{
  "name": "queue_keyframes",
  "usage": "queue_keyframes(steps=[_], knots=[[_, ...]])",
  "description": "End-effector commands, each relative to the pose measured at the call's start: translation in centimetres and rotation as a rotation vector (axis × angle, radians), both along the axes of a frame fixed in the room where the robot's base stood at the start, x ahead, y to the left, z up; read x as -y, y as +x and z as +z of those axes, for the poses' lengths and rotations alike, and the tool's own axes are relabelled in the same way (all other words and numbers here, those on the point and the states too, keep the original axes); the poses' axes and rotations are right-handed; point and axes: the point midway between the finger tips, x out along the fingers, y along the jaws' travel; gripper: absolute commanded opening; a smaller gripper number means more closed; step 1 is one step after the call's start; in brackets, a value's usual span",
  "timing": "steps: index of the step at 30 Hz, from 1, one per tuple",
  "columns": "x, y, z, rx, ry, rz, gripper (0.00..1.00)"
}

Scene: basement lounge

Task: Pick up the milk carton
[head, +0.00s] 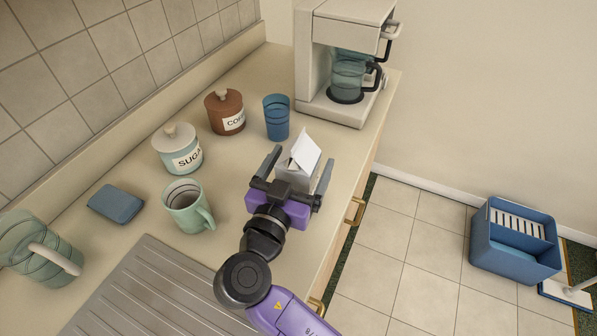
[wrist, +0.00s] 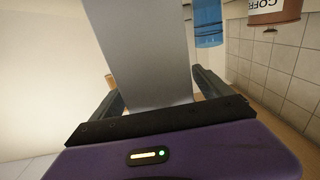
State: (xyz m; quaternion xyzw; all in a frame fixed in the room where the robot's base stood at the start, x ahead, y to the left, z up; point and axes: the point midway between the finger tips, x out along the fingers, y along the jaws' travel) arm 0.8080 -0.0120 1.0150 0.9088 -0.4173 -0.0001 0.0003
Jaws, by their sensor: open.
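The milk carton (head: 304,157) is a small white and grey carton with a slanted top, standing on the counter in front of the coffee maker. In the wrist view its plain grey side (wrist: 143,50) fills the middle of the picture. My gripper (head: 299,165) is open, with one finger on each side of the carton. It also shows in the wrist view (wrist: 158,85), where the fingers lie left and right of the carton. I cannot tell whether either finger touches it. The carton's lower part is hidden behind my gripper.
A blue cup (head: 277,117) stands just left of the carton. The coffee maker (head: 325,60) is behind it. A brown coffee jar (head: 225,112), a sugar jar (head: 178,150), a green mug (head: 188,207) and a blue sponge-like block (head: 116,204) stand farther left. The counter's edge is close on the right.

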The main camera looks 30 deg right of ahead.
Motion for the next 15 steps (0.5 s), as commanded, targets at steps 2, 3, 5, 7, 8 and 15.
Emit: queue_keyframes(steps=[2,3,5,7,8,15], knots=[[0.79,0.66,0.25,-0.001,-0.001,-0.002,0.89],[1.07,0.93,0.21,-0.001,-0.001,-0.001,0.89],[1.39,1.18,0.14,-0.001,0.001,-0.001,0.89],[1.53,1.32,0.08,0.000,0.001,0.000,0.89],[1.54,1.34,0.06,0.000,0.001,0.000,0.89],[1.52,1.32,0.04,0.001,0.001,0.000,0.73]])
